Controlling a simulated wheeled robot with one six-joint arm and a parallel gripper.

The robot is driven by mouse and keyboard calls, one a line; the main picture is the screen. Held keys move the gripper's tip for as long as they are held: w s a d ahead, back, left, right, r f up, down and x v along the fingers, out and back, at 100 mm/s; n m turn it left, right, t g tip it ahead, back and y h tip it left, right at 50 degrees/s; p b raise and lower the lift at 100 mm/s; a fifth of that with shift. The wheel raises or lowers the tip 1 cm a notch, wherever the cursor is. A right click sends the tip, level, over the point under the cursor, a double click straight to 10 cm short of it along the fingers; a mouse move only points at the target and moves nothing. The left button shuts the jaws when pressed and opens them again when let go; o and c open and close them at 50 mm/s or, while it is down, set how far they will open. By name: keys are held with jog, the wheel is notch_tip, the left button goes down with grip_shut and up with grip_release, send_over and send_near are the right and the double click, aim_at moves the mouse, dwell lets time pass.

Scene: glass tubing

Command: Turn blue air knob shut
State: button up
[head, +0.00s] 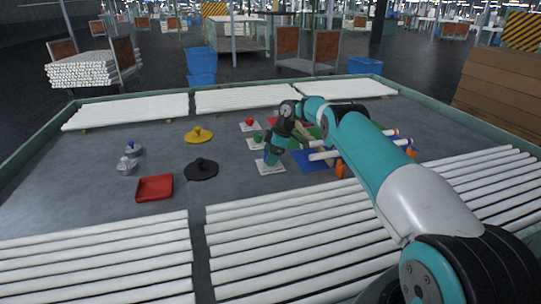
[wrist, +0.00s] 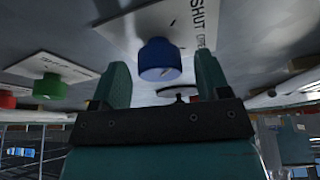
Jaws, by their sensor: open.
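The blue knob (wrist: 160,61) sits on a white plate (wrist: 126,24) printed with SHUT in the wrist view. My gripper (wrist: 163,68) is open, with one finger on each side of the blue knob and a gap showing on both sides. In the head view my gripper (head: 270,161) points down over the nearest white plate (head: 271,170), and it hides the blue knob there. Whether the fingertips reach fully down around the knob is hard to tell.
A green knob (wrist: 50,86) and a red knob (wrist: 7,99) stand on their own plates beside it. In the head view a red tray (head: 154,188), a black disc (head: 201,170) and a yellow disc (head: 198,135) lie left. White tubes on a blue mat (head: 312,166) lie right.

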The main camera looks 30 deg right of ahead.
jog(key=p+v, duration=1.2)
jog(key=v, duration=0.5)
jog(key=shift+r, duration=0.2)
jog(key=shift+d, duration=0.1)
